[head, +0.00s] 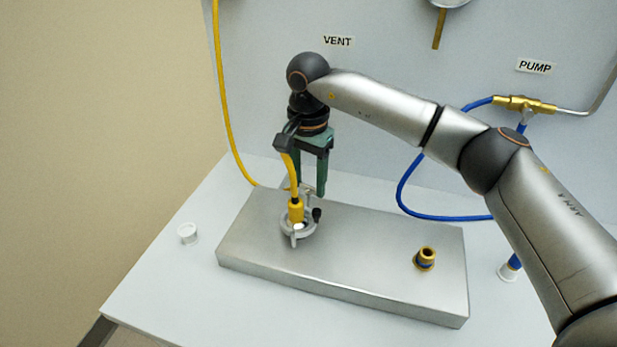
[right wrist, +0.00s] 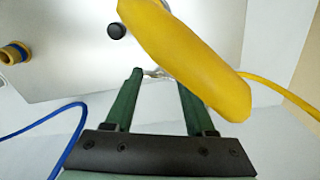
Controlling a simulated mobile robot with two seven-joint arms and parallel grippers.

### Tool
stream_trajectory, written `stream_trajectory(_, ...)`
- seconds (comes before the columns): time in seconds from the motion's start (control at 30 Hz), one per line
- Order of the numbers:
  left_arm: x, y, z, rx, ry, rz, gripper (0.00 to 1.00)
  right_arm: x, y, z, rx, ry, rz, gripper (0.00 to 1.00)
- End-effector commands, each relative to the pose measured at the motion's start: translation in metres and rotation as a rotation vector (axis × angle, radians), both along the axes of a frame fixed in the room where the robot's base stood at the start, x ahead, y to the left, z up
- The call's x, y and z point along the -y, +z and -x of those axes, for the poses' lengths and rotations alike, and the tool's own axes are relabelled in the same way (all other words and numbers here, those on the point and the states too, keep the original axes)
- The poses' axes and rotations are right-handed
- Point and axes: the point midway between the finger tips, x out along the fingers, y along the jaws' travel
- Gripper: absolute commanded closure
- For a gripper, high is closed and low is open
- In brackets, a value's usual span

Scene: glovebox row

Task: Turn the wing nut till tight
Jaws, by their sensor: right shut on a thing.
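My right gripper (head: 309,188) points down over the steel block with its green fingers at the back of a silver clamp (head: 285,228). The clamp sits around the base of the yellow hose's end fitting (head: 296,212). The fingers are shut on a small silver piece, apparently the wing nut (right wrist: 153,73), which shows between the fingertips in the right wrist view. The yellow hose (right wrist: 185,55) crosses in front there and hides part of it and of one finger. How tight the nut is cannot be seen. My left gripper is not in view.
The steel block (head: 350,270) stands on a white bench. A brass port (head: 426,258) with a blue ring is at its right. A white cap (head: 188,234) lies on the bench at left. A blue hose (head: 402,195) hangs from the PUMP fitting (head: 525,105) on the back wall.

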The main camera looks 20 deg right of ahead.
Motion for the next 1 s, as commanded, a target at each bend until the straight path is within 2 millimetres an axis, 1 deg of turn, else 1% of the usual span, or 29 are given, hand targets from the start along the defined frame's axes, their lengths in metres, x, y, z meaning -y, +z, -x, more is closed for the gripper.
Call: stream_trajectory(1.0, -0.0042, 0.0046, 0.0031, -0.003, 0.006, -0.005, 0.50, 0.0012, 0.0017, -0.0007, 0.004, -0.967, 0.000, 1.00)
